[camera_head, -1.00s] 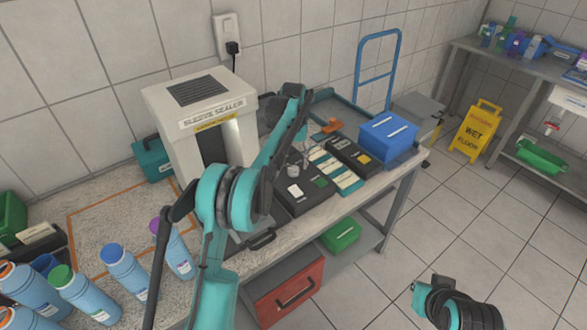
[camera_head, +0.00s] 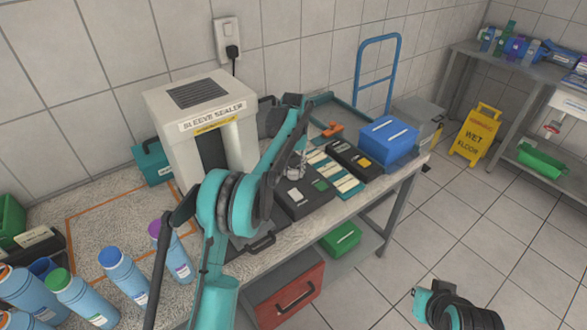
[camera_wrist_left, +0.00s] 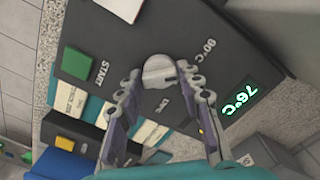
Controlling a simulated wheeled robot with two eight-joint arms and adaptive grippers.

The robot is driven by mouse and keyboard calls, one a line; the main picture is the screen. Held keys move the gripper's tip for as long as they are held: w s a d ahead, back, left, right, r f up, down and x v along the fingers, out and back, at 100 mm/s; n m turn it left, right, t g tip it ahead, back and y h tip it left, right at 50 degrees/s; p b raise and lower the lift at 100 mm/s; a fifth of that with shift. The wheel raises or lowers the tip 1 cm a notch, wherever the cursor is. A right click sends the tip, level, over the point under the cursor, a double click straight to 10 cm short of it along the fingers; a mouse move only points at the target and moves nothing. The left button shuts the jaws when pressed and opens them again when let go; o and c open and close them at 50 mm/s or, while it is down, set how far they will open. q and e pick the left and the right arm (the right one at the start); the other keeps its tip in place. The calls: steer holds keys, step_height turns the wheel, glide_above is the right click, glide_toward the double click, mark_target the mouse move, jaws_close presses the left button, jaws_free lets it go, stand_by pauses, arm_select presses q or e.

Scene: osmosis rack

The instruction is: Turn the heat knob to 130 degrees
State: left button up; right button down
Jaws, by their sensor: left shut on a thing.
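The heat knob (camera_wrist_left: 158,72) is a pale grey round knob on a dark control box. My left gripper (camera_wrist_left: 155,82) is closed around it, with one finger on each side. The box has a "90°C" mark (camera_wrist_left: 203,50) near the knob, another mark that I cannot read clearly, and a green-lit display (camera_wrist_left: 240,106) that reads 76°C upside down. A green button (camera_wrist_left: 76,63) marked START is on the same box. In the head view the box (camera_head: 305,200) stands in front of the sleeve sealer (camera_head: 205,130), and the left gripper (camera_head: 297,165) reaches down onto it.
A blue box (camera_head: 388,140) and a dark tray with a yellow label (camera_head: 355,160) stand right of the control box. Several blue bottles (camera_head: 120,275) stand at the front left. Part of my right arm shows at the lower right, over clear floor.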

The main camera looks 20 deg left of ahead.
mark_target(293, 170)
arm_select(q)
steer(key=m+p, duration=0.2)
steer(key=m, duration=0.2)
steer(key=shift+r+p, duration=0.15)
steer(key=shift+p, duration=0.2)
steer(key=shift+m+p, duration=0.95)
steer(key=shift+m, duration=1.25)
steer(key=o, duration=1.2)
steer(key=shift+c, duration=0.2)
step_height(293, 170, up, 12)
